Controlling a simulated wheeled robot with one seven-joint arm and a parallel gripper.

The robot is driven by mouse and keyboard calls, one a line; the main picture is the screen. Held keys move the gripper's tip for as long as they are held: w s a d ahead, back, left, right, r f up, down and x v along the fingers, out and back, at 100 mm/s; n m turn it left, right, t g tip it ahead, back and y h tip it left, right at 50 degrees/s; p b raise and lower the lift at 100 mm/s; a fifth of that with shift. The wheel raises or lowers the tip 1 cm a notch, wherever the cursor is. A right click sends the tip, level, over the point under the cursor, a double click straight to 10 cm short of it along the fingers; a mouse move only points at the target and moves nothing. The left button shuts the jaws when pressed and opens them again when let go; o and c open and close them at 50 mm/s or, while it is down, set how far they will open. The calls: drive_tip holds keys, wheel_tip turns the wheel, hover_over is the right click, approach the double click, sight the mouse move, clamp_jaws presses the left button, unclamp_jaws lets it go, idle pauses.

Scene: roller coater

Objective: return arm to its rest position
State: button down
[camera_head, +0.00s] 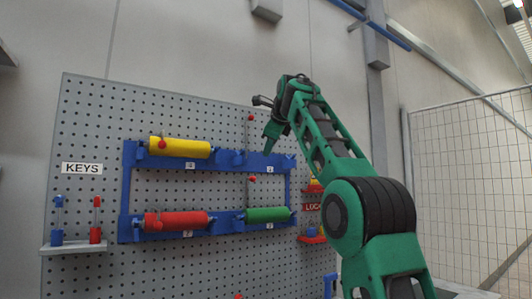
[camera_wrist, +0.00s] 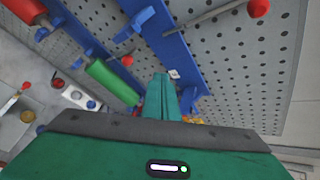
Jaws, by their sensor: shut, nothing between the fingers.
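My green arm rises from the lower right in the head view and bends at the top, its gripper (camera_head: 271,133) pointing down in front of the upper right of the blue frame (camera_head: 126,190). In the wrist view my gripper (camera_wrist: 161,80) is shut, its green fingers together with nothing between them. It points toward the blue frame (camera_wrist: 170,48) on the pegboard. I cannot tell the exact gap between fingertips and frame.
The grey pegboard (camera_head: 100,130) carries a yellow roller (camera_head: 180,147), a red roller (camera_head: 178,221) and a green roller (camera_head: 268,214). A small shelf (camera_head: 75,248) holds a blue and a red key under the KEYS sign (camera_head: 82,168). A mesh fence (camera_head: 470,190) stands at right.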

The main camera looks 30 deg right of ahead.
drive_tip(key=shift+a+r, duration=0.1)
drive_tip(key=shift+r, duration=0.15)
idle(0.5)
drive_tip(key=s+d+f+n+g, duration=0.15)
drive_tip(key=s+f+n, duration=0.35)
drive_tip(key=f, duration=0.5)
drive_tip(key=s+d+f+n+g, duration=0.1)
drive_tip(key=s+f+n+g, duration=0.2)
drive_tip(key=s+f, duration=0.6)
drive_tip(key=s+d+f+n+g, duration=0.1)
drive_tip(key=s+f+n+g, duration=0.3)
drive_tip(key=f, duration=0.8)
drive_tip(key=s+a+f+n+g+y, duration=0.1)
drive_tip(key=s+a+f+n, duration=0.1)
drive_tip(key=s+f, duration=0.7)
drive_tip(key=s+a+f+n+g+y, duration=0.1)
drive_tip(key=s+a+f+n, duration=0.2)
drive_tip(key=s+f, duration=0.6)
drive_tip(key=s+a+f+n+g, duration=0.1)
drive_tip(key=s+a+f+n, duration=0.1)
drive_tip(key=s+f, duration=0.8)
drive_tip(key=shift+s+a+n+y, duration=0.15)
drive_tip(key=shift+s+n+y, duration=0.25)
drive_tip(key=shift+s+n, duration=0.65)
drive_tip(key=shift+s+r, duration=0.1)
drive_tip(key=shift+s, duration=0.05)
